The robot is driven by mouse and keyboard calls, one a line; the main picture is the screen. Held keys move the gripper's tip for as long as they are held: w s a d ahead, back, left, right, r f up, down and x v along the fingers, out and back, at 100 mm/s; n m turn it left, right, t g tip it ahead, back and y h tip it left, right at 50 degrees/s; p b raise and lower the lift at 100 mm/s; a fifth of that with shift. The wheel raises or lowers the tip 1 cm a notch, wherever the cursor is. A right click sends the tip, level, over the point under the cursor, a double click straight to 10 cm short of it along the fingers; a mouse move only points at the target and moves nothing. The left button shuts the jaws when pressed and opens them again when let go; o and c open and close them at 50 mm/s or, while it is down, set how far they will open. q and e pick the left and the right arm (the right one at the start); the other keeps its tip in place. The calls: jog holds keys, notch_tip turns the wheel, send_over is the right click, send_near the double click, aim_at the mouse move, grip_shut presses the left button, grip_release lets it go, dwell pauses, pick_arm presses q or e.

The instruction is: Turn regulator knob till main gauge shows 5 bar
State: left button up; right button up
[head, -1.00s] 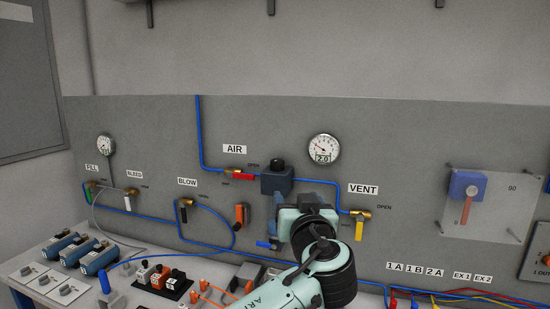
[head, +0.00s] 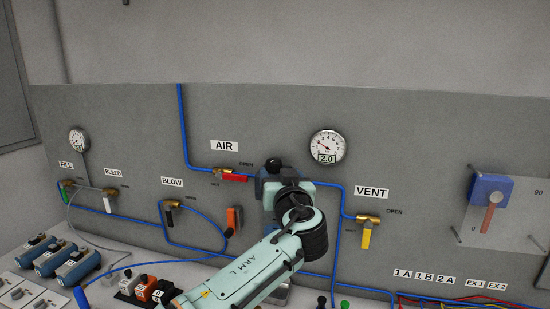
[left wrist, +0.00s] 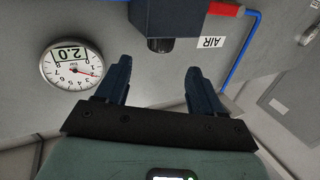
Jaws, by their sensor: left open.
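The main gauge (head: 327,147) is a round white dial on the grey panel with a display reading 2.0; it shows upside down in the left wrist view (left wrist: 71,65). The regulator's black knob (head: 273,163) sits on top of a dark block on the blue line, right of the AIR label. My left gripper (head: 282,186) is in front of the block and hides much of it. In the left wrist view its two dark fingers (left wrist: 158,72) are open and empty, with the knob (left wrist: 160,45) just beyond and between the fingertips. My right gripper is out of view.
The red AIR valve handle (head: 234,178) is close on the left, and the yellow VENT valve handle (head: 366,237) is on the right. Blue tubing (head: 185,130) runs along the panel. Connectors and several blue cylinders (head: 76,268) lie on the bench below.

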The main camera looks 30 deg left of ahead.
aim_at(275, 164)
pick_arm(q)
jog(key=p+x, duration=0.1)
jog(key=x, duration=0.2)
jog(key=p+x, duration=0.2)
jog(key=x, duration=0.1)
jog(key=shift+w+a+r, duration=0.15)
jog(key=shift+w+r, duration=0.05)
jog(key=shift+w, duration=0.1)
jog(key=shift+w+a+f, duration=0.2)
jog(key=shift+w+a, duration=0.2)
jog(key=shift+w, duration=0.15)
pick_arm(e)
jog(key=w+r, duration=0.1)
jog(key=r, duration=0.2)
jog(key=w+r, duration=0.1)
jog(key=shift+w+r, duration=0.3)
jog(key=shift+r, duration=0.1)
pick_arm(q)
jog(key=shift+s, duration=0.1)
jog(key=c, duration=1.1)
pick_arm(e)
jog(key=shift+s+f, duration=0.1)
